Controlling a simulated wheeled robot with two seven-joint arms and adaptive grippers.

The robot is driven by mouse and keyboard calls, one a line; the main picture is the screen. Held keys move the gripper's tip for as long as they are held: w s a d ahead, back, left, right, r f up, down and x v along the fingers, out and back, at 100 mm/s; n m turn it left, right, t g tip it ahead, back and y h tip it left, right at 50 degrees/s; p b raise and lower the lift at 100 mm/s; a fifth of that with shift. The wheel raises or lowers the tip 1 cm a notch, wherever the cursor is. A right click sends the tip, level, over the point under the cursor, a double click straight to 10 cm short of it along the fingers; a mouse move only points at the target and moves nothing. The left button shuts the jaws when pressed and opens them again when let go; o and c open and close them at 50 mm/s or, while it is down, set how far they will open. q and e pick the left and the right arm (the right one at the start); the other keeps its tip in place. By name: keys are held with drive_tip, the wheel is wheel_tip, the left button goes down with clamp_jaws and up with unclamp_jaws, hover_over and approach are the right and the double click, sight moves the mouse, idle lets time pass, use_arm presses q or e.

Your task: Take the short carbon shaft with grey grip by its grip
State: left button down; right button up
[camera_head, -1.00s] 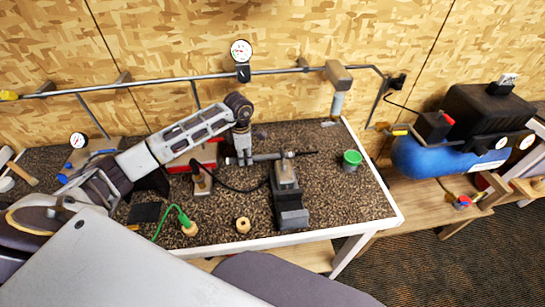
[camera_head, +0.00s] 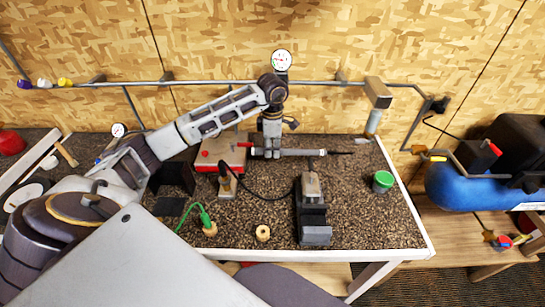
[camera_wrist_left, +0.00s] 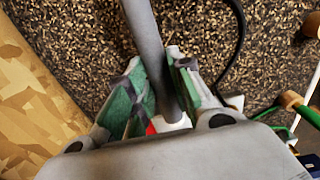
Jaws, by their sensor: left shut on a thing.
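The short carbon shaft with grey grip (camera_head: 302,152) lies roughly level across the picture in the head view. Its grey grip is on the left and its thin black shaft (camera_head: 341,153) points right, beyond the vise. My left gripper (camera_head: 271,150) comes down on the grip near its left part and is shut on it. In the left wrist view the grey grip (camera_wrist_left: 148,35) runs between the two green-lined fingers (camera_wrist_left: 165,85). The grip's height above the bench is hard to tell. My right gripper is not in view.
A dark vise (camera_head: 313,215) stands in front of the shaft. A green-lidded can (camera_head: 382,183) is at the right, a red-and-grey box (camera_head: 207,155) at the left. A mallet (camera_head: 378,95) stands at the back right. A pipe rail (camera_head: 215,82) runs along the wall.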

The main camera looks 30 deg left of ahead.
use_arm(q)
drive_tip(key=shift+r, duration=1.05)
drive_tip(key=shift+r+p, duration=0.3)
drive_tip(key=shift+r, duration=0.15)
wheel_tip(320, 180, up, 9)
drive_tip(key=p, duration=0.5)
drive_tip(key=shift+f, duration=0.25)
idle(0.4)
